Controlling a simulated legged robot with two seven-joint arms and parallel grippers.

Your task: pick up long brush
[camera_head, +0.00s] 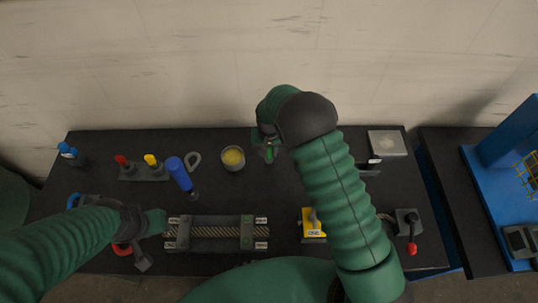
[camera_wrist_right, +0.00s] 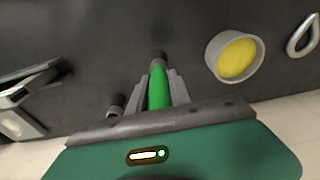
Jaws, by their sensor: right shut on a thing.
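The long brush (camera_wrist_right: 158,88) has a green handle and a dark end. In the right wrist view it lies between the two grey fingers of my right gripper (camera_wrist_right: 160,84), which is shut on it. In the head view the green of the brush (camera_head: 269,154) shows just below my right gripper (camera_head: 266,143), near the back middle of the black table. I cannot tell whether the brush touches the table. My left gripper (camera_head: 156,221) is at the left end of the chain fixture, and its fingers are too unclear to read.
A cup with yellow contents (camera_head: 233,158) stands left of my right gripper, with a metal ring (camera_head: 193,161) beyond.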

